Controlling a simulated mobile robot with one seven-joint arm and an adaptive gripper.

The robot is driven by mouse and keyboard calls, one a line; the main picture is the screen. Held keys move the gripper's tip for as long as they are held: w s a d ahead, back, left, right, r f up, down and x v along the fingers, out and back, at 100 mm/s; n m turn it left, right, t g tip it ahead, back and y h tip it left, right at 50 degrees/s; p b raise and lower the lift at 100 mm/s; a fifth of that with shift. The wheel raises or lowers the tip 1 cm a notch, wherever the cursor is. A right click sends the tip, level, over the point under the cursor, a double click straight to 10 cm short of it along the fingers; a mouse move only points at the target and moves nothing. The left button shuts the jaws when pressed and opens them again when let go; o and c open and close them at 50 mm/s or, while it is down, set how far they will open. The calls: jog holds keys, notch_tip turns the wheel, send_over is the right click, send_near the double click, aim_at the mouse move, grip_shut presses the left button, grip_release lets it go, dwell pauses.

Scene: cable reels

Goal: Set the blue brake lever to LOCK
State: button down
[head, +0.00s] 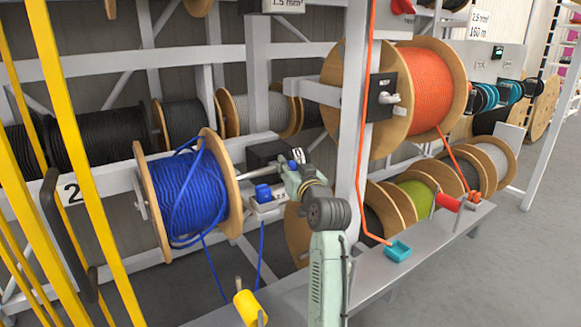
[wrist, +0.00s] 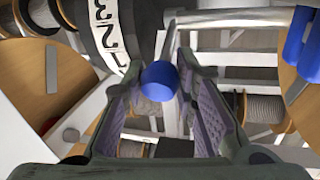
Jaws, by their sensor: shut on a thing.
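The blue ball-shaped knob of the brake lever (wrist: 158,82) sits between my gripper's fingers in the wrist view. My gripper (wrist: 160,100) is shut on this knob, with a finger on each side. In the head view my gripper (head: 292,172) reaches in right of the blue cable reel (head: 186,190), and a bit of blue (head: 293,165) shows at its fingers. The lever's shaft is mostly hidden. I cannot read any LOCK marking, so the lever's setting cannot be told.
A black box (head: 268,152) with a white numbered dial (head: 298,155) is close behind my gripper; the dial (wrist: 105,35) also shows in the wrist view. A blue block on a small white unit (head: 264,193) is just left. A grey upright (head: 352,130) stands right.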

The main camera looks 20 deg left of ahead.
jog(key=shift+f+b, duration=0.35)
jog(key=shift+f, duration=0.15)
jog(key=shift+s+d+f+b, duration=0.1)
jog(key=shift+f+b, duration=0.9)
jog(key=shift+f, duration=0.25)
jog(key=shift+s+d+f+b, duration=0.1)
jog(key=shift+f+b, duration=0.85)
jog(key=shift+f, duration=0.25)
jog(key=c, duration=1.5)
grip_release()
jog(key=shift+w+a, duration=0.1)
jog(key=shift+w, duration=0.05)
jog(key=shift+o, duration=1.1)
jog(key=shift+r, duration=0.2)
jog(key=v, duration=1.2)
